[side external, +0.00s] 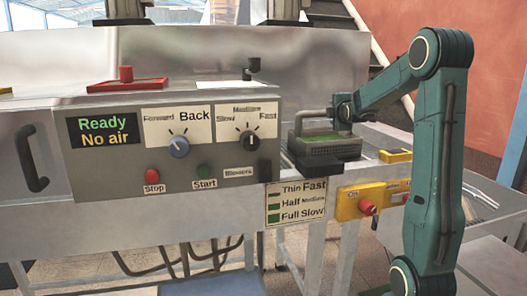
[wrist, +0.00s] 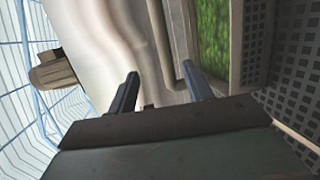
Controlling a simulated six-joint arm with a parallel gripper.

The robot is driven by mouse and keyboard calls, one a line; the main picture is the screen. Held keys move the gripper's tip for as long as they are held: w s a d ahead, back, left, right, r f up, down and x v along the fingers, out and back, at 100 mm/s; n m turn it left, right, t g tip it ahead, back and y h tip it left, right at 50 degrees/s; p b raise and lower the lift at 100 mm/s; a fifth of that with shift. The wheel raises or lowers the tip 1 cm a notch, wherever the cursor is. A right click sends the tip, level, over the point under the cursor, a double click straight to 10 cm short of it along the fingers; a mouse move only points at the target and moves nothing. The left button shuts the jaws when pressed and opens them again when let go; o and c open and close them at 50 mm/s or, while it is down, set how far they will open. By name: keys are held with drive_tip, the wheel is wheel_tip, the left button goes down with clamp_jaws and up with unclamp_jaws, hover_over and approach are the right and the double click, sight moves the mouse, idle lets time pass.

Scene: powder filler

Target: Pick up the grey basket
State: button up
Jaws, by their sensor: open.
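The grey basket (side external: 328,152) sits on the machine's right end in the side view, with a green layer inside. A grey bent bar (side external: 312,113) rises above its left side. In the wrist view, the basket's perforated grey wall (wrist: 297,62) and green contents (wrist: 213,35) are at the right. My gripper (side external: 341,109) is just above the basket in the side view, beside the bent bar. In the wrist view my gripper (wrist: 160,69) has its two fingers spread apart. I see nothing clearly held between them. Whether a finger touches the basket cannot be told.
The control panel (side external: 180,165) with knobs and buttons stands left of the basket. A yellow box with a red button (side external: 362,201) is below right. A red tray-like part (side external: 127,83) lies on top at left. Stairs (side external: 383,60) rise behind.

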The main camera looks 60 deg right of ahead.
sight(324, 113)
drive_tip(key=shift+f, duration=0.5)
drive_tip(key=shift+x, duration=4.3)
drive_tip(key=shift+d, duration=0.1)
drive_tip(key=shift+x, duration=2.45)
drive_tip(key=shift+w+r, duration=0.15)
drive_tip(key=shift+r, duration=0.05)
clamp_jaws()
drive_tip(key=shift+r, duration=0.15)
